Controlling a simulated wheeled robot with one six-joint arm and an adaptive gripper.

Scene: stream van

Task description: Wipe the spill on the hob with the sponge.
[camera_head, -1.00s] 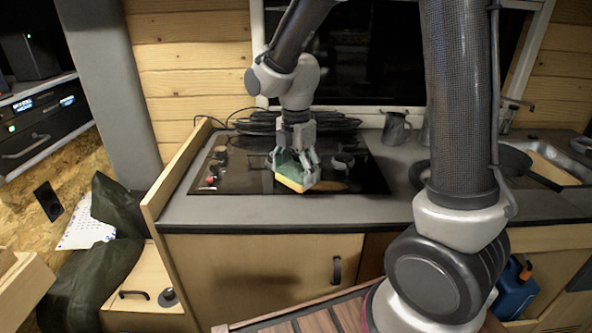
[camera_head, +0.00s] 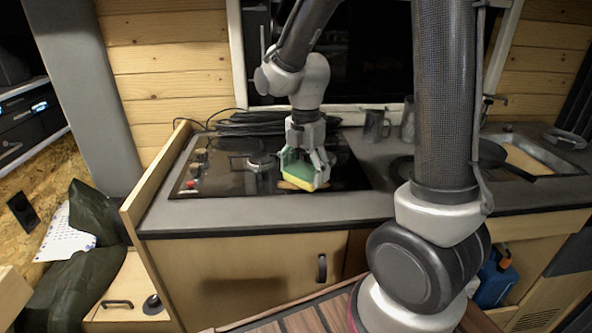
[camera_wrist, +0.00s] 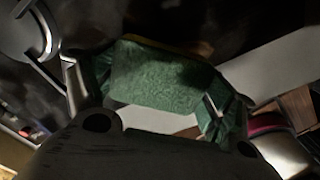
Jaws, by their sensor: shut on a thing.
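My gripper (camera_head: 306,172) is shut on the sponge (camera_head: 312,180), which is green with a yellow layer. The sponge's green face (camera_wrist: 158,78) fills the middle of the wrist view between the fingers. The black hob (camera_head: 222,172) lies under and around the sponge. A brownish spill patch (camera_head: 288,186) shows on the hob just left of and below the sponge; the sponge hides part of it. I cannot tell whether the sponge touches the hob surface.
Red and dark knobs (camera_head: 192,184) sit on the hob's left side. Coiled black cable (camera_head: 258,124) lies behind it. A metal mug (camera_head: 376,126) and a dark pan (camera_head: 484,153) stand to the right. A raised wooden panel (camera_head: 150,180) bounds the counter's left side.

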